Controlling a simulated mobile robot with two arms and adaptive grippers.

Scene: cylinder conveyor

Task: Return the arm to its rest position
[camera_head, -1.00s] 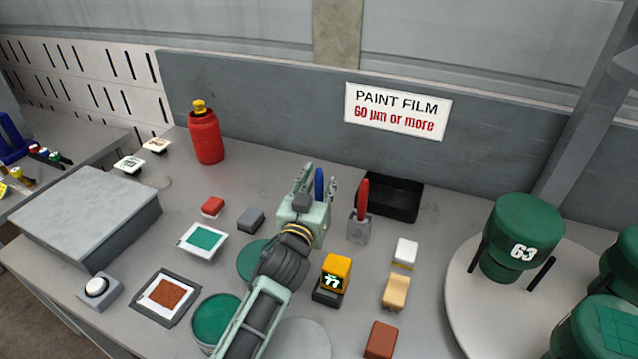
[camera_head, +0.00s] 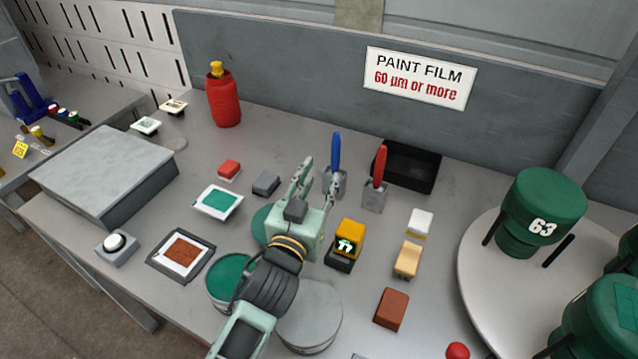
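My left gripper (camera_head: 317,181) is over the middle of the grey table (camera_head: 315,121), at the end of my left arm, which comes in from the bottom. Its two fingers point toward the back and stand apart, with nothing seen between them. A blue-handled tool (camera_head: 336,150) stands in a grey holder (camera_head: 341,184) just beyond the right finger; in this view the finger overlaps the holder's edge, and I cannot tell whether they touch. My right gripper is not in view.
Close by are a red-handled tool (camera_head: 380,163), a black bin (camera_head: 411,168), a yellow gauge (camera_head: 348,240), a green paint can (camera_head: 228,279) and several small blocks. A round white platform (camera_head: 482,272) with green cylinders (camera_head: 541,206) is at right. A red bottle (camera_head: 223,98) stands at back left.

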